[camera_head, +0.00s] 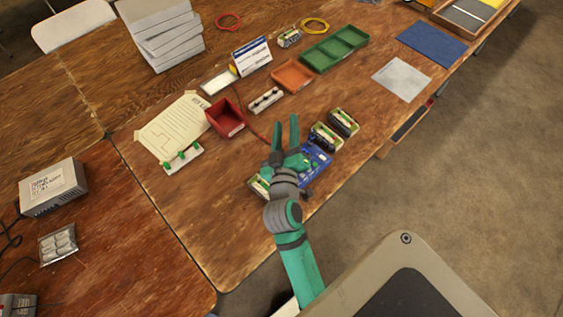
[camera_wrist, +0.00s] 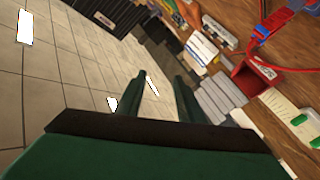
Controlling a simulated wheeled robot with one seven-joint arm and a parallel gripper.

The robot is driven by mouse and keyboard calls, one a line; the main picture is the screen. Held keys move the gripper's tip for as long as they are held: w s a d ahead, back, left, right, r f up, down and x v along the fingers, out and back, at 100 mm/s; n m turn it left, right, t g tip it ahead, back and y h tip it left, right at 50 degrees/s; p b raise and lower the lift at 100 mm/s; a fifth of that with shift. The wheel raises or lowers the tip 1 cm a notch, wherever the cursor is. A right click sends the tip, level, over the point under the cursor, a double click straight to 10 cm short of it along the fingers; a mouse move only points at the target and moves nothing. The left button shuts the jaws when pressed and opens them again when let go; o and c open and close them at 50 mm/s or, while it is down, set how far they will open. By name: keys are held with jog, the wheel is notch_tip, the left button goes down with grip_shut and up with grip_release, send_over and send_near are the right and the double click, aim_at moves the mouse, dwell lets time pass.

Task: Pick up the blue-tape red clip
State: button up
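My gripper (camera_head: 285,122) is raised over the work table in the head view, its two green fingers apart and nothing seen between them. In the wrist view the gripper (camera_wrist: 158,85) is also open and empty, with floor and table edge beyond the fingers. A red clip with blue on it (camera_wrist: 266,28) shows at the upper right of the wrist view, with red cable running from it, well off to the side of the fingers. In the head view I cannot pick out this clip; my gripper and forearm cover part of a blue board (camera_head: 316,160).
Small boxes with fittings (camera_head: 343,123) stand beside the blue board. A red open bin (camera_head: 226,118), a paper sheet (camera_head: 172,127), a white strip with green knobs (camera_head: 182,158), an orange tray (camera_head: 292,76) and a green tray (camera_head: 335,48) lie behind. Bare wood shows front left of my gripper.

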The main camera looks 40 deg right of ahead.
jog(key=s+d+r+m+g+h, duration=0.1)
jog(key=s+d+r+m+g, duration=0.2)
jog(key=d+m+g, duration=0.35)
jog(key=s+d+r+m+g, duration=0.2)
jog(key=d+r+m+g, duration=0.1)
jog(key=d+m+g, duration=0.4)
jog(key=w+a+f+m+y, duration=0.2)
jog(key=a+f+y, duration=0.3)
jog(key=a, duration=0.4)
jog(key=w+a+f+m+y, duration=0.1)
jog(key=a+f+m+y, duration=0.15)
jog(key=a+y, duration=0.6)
jog(key=shift+n+h, duration=0.45)
jog(key=shift+n, duration=0.05)
jog(key=f, duration=0.9)
jog(key=shift+s+d+f, duration=0.15)
jog(key=shift+d+f, duration=0.05)
jog(key=shift+d, duration=0.05)
jog(key=shift+f, duration=0.65)
